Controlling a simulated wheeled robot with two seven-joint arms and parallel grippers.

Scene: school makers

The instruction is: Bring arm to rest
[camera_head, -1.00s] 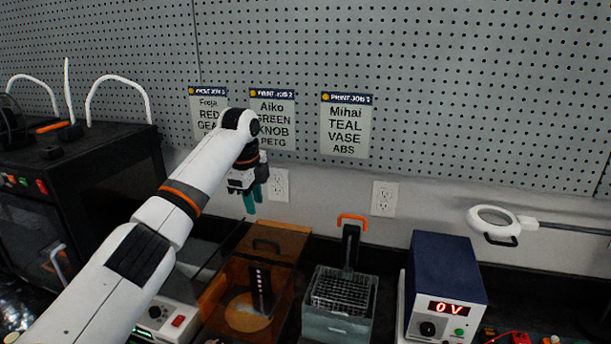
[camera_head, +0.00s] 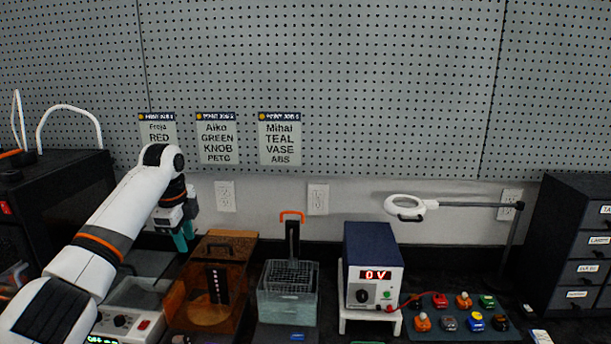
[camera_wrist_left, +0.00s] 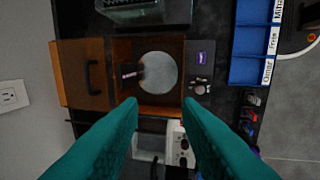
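My left arm comes in from the left in the head view. Its gripper (camera_head: 183,237) with teal fingers hangs pointing down, above and behind the left part of the bench. In the left wrist view its two teal fingers (camera_wrist_left: 160,115) stand apart with nothing between them, so it is open and empty. Below it is an amber box (camera_head: 244,247) with a round pale disc inside, which also shows in the left wrist view (camera_wrist_left: 92,90). My right gripper is in neither view.
A wire basket over a clear tank (camera_head: 287,305), a blue power supply (camera_head: 372,250) reading 0 V and a magnifier lamp (camera_head: 405,207) stand to the right. A black cabinet (camera_head: 50,195) is at left, drawers (camera_head: 585,240) at right. Pegboard (camera_head: 330,60) closes the back.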

